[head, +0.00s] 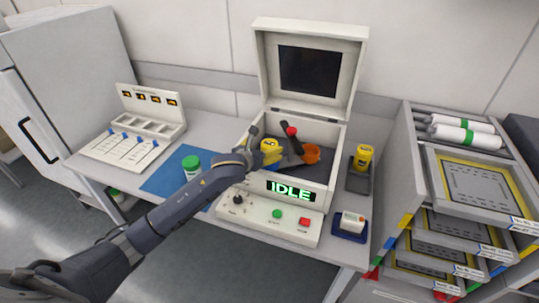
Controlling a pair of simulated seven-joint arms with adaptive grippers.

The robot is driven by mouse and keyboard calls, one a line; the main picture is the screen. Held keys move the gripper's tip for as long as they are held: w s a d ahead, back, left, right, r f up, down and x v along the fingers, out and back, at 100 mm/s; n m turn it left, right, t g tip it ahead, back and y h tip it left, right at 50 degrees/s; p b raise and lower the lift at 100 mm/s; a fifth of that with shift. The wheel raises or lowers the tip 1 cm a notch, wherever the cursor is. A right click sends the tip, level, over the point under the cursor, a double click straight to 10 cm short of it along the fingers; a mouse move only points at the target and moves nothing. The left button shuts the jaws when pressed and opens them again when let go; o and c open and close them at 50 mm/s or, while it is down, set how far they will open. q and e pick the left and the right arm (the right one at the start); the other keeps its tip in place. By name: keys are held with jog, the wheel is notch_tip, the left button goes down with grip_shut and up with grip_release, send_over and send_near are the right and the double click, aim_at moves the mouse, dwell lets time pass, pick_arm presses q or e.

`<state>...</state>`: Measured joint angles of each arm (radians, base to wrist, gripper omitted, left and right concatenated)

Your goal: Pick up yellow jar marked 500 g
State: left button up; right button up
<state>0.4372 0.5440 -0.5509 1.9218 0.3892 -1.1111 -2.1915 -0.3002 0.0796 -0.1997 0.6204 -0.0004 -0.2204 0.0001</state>
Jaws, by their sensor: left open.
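A yellow-lidded jar (269,145) stands inside the open white box (340,130), partly hidden by my left gripper. Another yellow jar (363,157) with a dark label stands upright on a dark tray (357,182) right of the box. The markings on both are too small to read. My left gripper (275,150) reaches over the front wall into the box. It is open, close to the jar inside; I cannot tell whether they touch. My right gripper is not in view.
The box's raised lid (310,70) stands behind. A green-lidded jar (191,167) stands on a blue mat (165,181). A trolley of framed trays (478,190) is at the right.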

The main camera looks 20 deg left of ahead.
aim_at(269, 144)
pick_arm(q)
jog(key=shift+x, duration=2.65)
jog(key=shift+c, duration=0.2)
jog(key=c, duration=1.5)
jog(key=shift+r, duration=0.1)
jog(key=shift+c, duration=0.8)
jog(key=shift+r, duration=0.1)
